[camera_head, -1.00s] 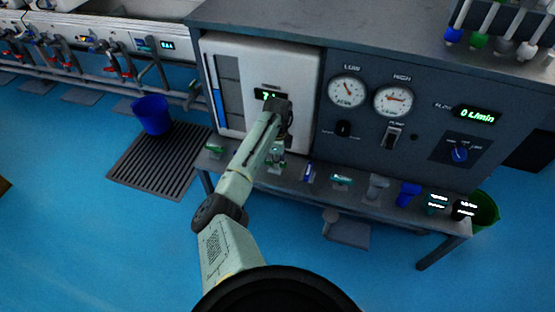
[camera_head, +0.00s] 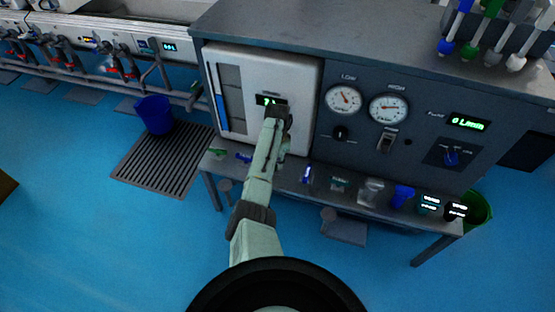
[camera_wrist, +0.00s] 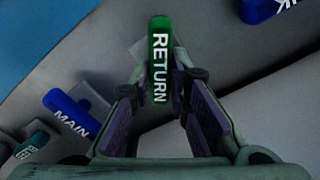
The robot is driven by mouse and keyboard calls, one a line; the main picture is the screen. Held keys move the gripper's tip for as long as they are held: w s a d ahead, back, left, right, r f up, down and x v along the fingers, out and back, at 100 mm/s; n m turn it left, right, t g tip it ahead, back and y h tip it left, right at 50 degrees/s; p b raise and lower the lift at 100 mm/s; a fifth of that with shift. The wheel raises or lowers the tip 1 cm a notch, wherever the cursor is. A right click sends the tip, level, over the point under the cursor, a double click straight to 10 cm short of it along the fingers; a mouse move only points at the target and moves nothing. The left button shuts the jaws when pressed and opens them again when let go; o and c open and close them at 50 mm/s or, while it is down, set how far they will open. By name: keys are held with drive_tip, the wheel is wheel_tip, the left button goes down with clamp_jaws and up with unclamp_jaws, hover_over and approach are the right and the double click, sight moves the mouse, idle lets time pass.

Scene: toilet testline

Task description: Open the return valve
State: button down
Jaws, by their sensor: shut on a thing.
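The return valve handle (camera_wrist: 158,62) is a green bar marked RETURN in white. In the wrist view it stands lengthwise, near upright in the picture, between my two fingers. My gripper (camera_wrist: 165,84) is shut on it, with one finger on each side. In the head view my arm covers the return valve and most of my gripper in front of the white panel (camera_head: 309,80). A blue handle marked MAIN (camera_wrist: 68,112) lies to the left in the wrist view, apart from my fingers.
A teal handle (camera_wrist: 32,146) and another blue handle (camera_wrist: 262,8) are near. In the head view, a row of valves runs along the bench shelf, with a blue one (camera_head: 306,174) right of my arm. A blue bucket (camera_head: 154,114) stands on the floor grate (camera_head: 150,168).

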drive_tip(key=n+p, duration=0.1)
drive_tip(key=n, duration=0.5)
drive_tip(key=shift+a+p, duration=0.1)
drive_tip(key=shift+p, duration=0.2)
drive_tip(key=shift+n, duration=0.4)
drive_tip(key=shift+w, duration=0.1)
drive_tip(key=c, duration=1.5)
unclamp_jaws()
wheel_tip(320, 180, up, 12)
drive_tip(key=shift+r, duration=0.1)
